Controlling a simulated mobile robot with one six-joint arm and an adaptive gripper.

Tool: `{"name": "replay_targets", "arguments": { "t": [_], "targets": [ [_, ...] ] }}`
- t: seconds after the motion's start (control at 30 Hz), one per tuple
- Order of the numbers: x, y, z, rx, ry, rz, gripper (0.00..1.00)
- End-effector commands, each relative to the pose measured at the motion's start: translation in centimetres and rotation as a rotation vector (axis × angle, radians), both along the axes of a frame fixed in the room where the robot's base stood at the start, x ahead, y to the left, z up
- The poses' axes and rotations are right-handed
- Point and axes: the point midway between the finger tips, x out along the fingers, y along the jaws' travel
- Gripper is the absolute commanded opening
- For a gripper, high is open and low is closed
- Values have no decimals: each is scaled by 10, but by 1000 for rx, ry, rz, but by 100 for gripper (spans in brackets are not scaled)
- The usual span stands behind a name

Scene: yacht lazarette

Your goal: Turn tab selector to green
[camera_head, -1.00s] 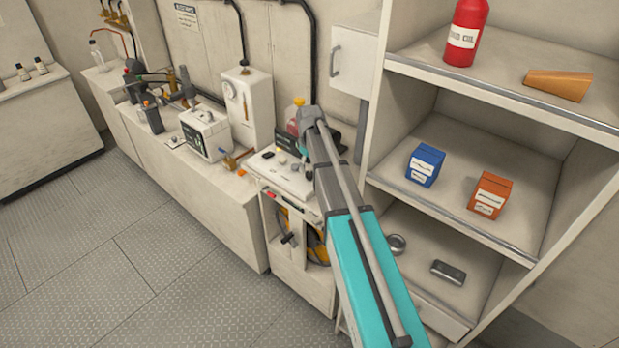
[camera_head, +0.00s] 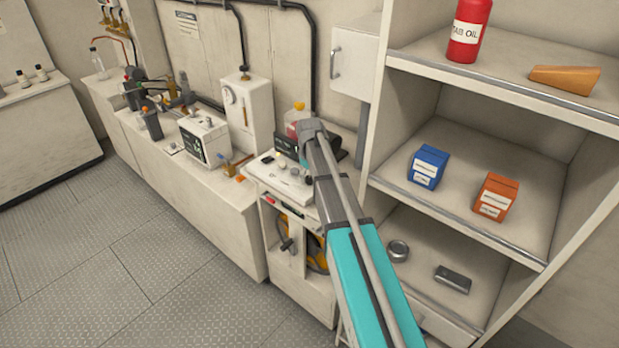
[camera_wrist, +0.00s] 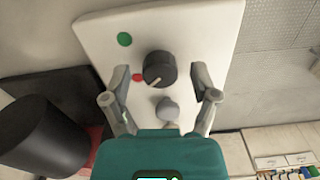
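In the wrist view a white panel (camera_wrist: 205,30) carries a round black selector knob (camera_wrist: 160,69) with a pale pointer mark. The mark points to the lower left, nearer the red dot (camera_wrist: 138,77) than the green dot (camera_wrist: 124,39). A smaller grey knob (camera_wrist: 167,108) sits below the black one in the picture. My gripper (camera_wrist: 159,73) is open, its fingers on either side of the black knob with gaps showing. Depth between fingertips and knob is hard to tell. In the head view the panel (camera_head: 267,176) lies on the cabinet top, and my arm hides part of it.
A dark cylinder (camera_wrist: 38,135) stands left of the panel in the wrist view. In the head view, a white box with a gauge (camera_head: 247,110) stands behind the counter, and a shelf unit (camera_head: 450,210) with blue and orange boxes is right of my arm. The floor is clear.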

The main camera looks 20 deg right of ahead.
Motion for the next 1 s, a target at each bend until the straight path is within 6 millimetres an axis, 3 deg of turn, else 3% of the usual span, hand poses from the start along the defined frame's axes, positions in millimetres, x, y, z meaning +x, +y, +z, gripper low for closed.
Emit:
{"name": "replay_targets", "arguments": {
  "t": [0.03,0.37,0.67,1.0],
  "targets": [
    [0,0,0,0,0,0,61],
    [0,0,0,0,0,0,0],
    [0,0,0,0,0,-20,0],
    [0,0,0,0,0,-169,0]
  ]
}}
